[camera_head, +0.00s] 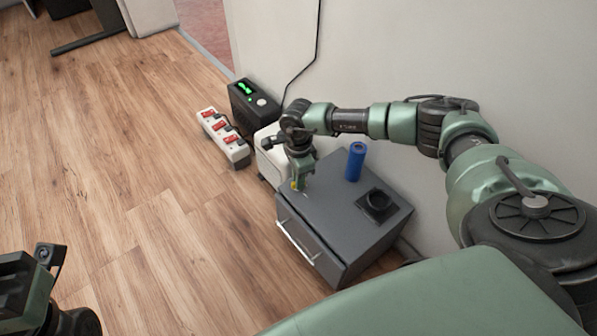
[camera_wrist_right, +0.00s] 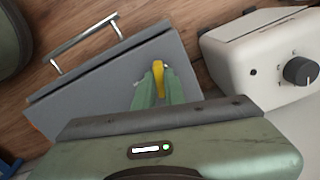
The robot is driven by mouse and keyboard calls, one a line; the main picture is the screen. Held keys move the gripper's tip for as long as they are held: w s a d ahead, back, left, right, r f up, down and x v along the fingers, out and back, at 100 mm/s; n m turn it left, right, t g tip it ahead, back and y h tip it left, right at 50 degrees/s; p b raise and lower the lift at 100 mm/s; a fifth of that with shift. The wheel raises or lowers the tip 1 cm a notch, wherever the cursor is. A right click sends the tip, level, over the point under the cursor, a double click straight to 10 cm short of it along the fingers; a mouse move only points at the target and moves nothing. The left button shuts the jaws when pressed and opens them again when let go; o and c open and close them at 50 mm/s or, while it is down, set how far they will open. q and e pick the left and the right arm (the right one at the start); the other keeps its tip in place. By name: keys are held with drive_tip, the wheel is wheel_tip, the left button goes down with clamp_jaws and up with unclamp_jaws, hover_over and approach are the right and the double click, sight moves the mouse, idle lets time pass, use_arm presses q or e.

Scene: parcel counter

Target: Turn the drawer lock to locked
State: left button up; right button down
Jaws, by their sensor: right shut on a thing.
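A grey drawer cabinet (camera_head: 345,206) stands on the floor against the wall, with a pale bar handle (camera_head: 298,241) on its front. The handle also shows in the right wrist view (camera_wrist_right: 85,43). A small yellow lock key (camera_wrist_right: 158,77) sits at the cabinet top near the front edge. My right gripper (camera_head: 298,186) points down at that corner. Its green fingers (camera_wrist_right: 154,88) are shut on the yellow key. The fingers hide part of the key and the lock's markings. Part of my left arm shows at the lower left, without its fingertips.
A blue cylinder (camera_head: 355,161) and a black square holder (camera_head: 376,204) stand on the cabinet top. Beside it are a white box with a dark knob (camera_wrist_right: 299,71), a black device with a green display (camera_head: 252,100) and a power strip (camera_head: 223,138). The wooden floor in front is clear.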

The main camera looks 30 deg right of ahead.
drive_tip(key=shift+n, duration=1.1)
drive_tip(key=c, duration=1.5)
unclamp_jaws()
